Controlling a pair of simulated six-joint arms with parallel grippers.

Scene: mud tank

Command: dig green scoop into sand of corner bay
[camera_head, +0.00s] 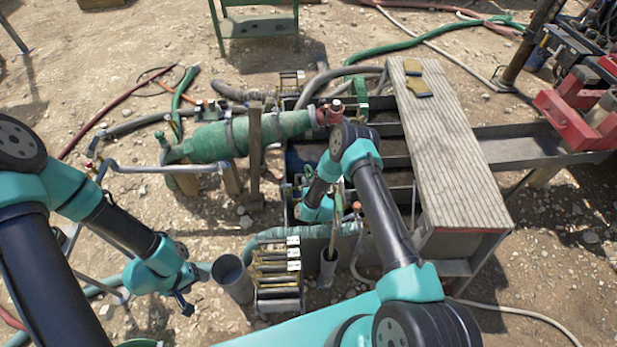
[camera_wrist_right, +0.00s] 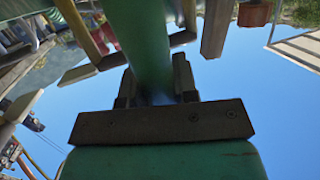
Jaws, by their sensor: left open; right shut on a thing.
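My right gripper (camera_wrist_right: 155,88) is shut on a green shaft in the right wrist view, which I take to be the green scoop (camera_wrist_right: 143,35). The scoop's far end is not clear there. The arm covers much of the bays, so I cannot make out the corner bay's sand. My left gripper (camera_head: 186,303) is open and empty, left of the grey cup, away from the tank.
A wooden plank (camera_head: 445,140) with yellow gloves (camera_head: 417,87) covers the tank's right side. A green cylinder (camera_head: 240,138) lies left of the tank. A grey cup (camera_head: 232,278) and a rack (camera_head: 277,275) stand in front. Hoses cross the stony ground.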

